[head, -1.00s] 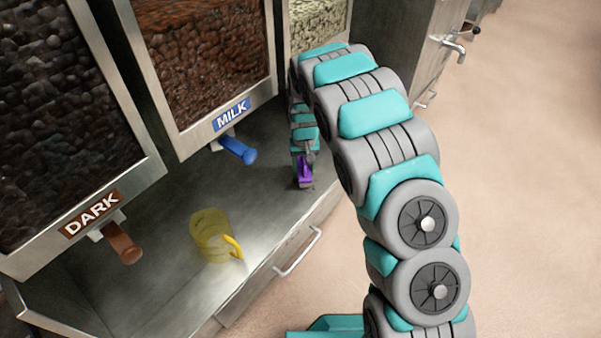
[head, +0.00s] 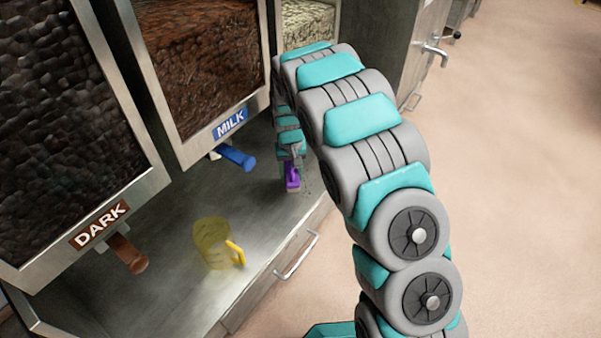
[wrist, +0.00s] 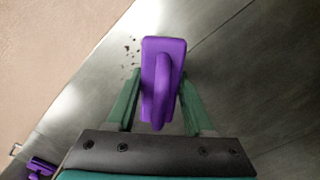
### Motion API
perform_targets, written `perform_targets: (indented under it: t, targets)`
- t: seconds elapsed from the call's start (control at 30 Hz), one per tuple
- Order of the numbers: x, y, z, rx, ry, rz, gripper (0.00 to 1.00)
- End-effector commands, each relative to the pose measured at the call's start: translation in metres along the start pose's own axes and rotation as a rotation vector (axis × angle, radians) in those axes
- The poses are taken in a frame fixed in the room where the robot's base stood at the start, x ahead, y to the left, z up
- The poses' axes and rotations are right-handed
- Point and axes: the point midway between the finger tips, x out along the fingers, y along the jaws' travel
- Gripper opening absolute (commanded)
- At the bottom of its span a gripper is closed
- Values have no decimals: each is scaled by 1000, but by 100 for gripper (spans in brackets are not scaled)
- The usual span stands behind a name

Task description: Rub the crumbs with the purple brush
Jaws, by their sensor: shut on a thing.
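The purple brush (head: 292,176) is held in my gripper (head: 291,161), low over the steel counter near its front edge. In the wrist view the brush (wrist: 163,70) points away from me, and the green fingers of my gripper (wrist: 155,105) are on both sides of its handle. The crumbs (wrist: 131,50) are small dark specks on the counter, just left of the brush head. In the head view a few specks of crumbs (head: 307,185) show right of the brush. I cannot tell whether the bristles touch the counter.
A yellow see-through jug (head: 211,243) stands on the counter (head: 175,290). Dispensers with a brown DARK handle (head: 128,254) and a blue MILK handle (head: 237,158) hang over its back. A bar handle (head: 297,255) is on the front. Another purple item (wrist: 40,166) shows at the wrist view's lower left.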

Motion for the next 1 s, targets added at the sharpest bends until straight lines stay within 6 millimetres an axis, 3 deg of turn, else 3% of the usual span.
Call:
perform_targets:
  t: [0.23, 0.7, 0.83, 1.0]
  targets:
    - [-22, 3, 1, 1, 2, 0, 0]
    - [-30, 7, 0, 4, 2, -1, 0]
    - [-61, 27, -6, 18, 8, -4, 0]
    - [-129, 73, -7, 47, 8, -5, 0]
